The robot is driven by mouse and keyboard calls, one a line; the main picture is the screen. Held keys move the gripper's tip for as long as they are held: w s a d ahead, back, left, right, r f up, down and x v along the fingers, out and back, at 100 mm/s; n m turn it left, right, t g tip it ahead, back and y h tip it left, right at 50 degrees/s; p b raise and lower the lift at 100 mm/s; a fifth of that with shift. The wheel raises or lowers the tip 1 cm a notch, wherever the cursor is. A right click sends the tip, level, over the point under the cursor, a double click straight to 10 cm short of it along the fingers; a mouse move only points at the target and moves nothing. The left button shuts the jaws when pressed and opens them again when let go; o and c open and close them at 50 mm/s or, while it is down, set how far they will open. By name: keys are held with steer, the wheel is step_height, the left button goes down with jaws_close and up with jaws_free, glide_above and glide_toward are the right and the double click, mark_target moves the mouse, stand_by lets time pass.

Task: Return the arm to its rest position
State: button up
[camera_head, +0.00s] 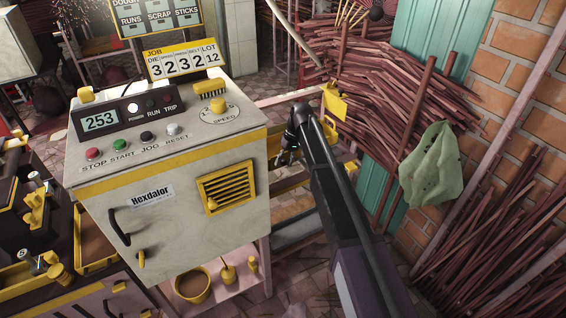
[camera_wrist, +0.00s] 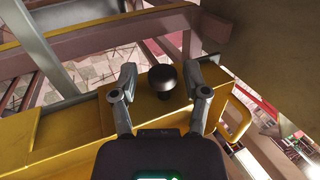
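My arm (camera_head: 345,215) reaches up from the lower right of the head view, to the right of the cream control cabinet (camera_head: 150,205). My gripper (camera_head: 287,155) is at its far end, close beside the cabinet's right side; it is small and dark there. In the wrist view my gripper (camera_wrist: 163,72) has its two fingers spread apart, with nothing held. A round black knob (camera_wrist: 162,80) on a yellow machine part (camera_wrist: 70,135) shows between and beyond the fingers. A gap shows on both sides of the knob. I cannot tell how far away the knob is.
A yellow handle loop (camera_wrist: 235,118) is right of the fingers, and a metal frame (camera_wrist: 75,40) is at upper left. In the head view, stacked incense sticks (camera_head: 400,85), a green cloth (camera_head: 431,165) and a brick wall (camera_head: 510,60) are on the right. A yellow pot (camera_head: 192,285) stands below the cabinet.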

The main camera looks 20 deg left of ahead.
steer(key=shift+s, duration=0.1)
stand_by(0.4)
steer(key=shift+d, duration=0.1)
steer(key=s+d+m+t+h, duration=0.1)
steer(key=s+d+m, duration=0.35)
steer(key=d, duration=1.05)
steer(key=s+d+f+m+t+h, duration=0.1)
steer(key=s+d+m+t, duration=0.1)
steer(key=s+d, duration=0.9)
steer(key=s+d+m+t, duration=0.1)
steer(key=s+d+m, duration=0.2)
steer(key=d, duration=1.5)
step_height(320, 180, up, 18)
steer(key=p, duration=1.9)
steer(key=shift+d+r+h, duration=0.15)
steer(key=shift+r+h, duration=0.1)
steer(key=shift+h, duration=0.05)
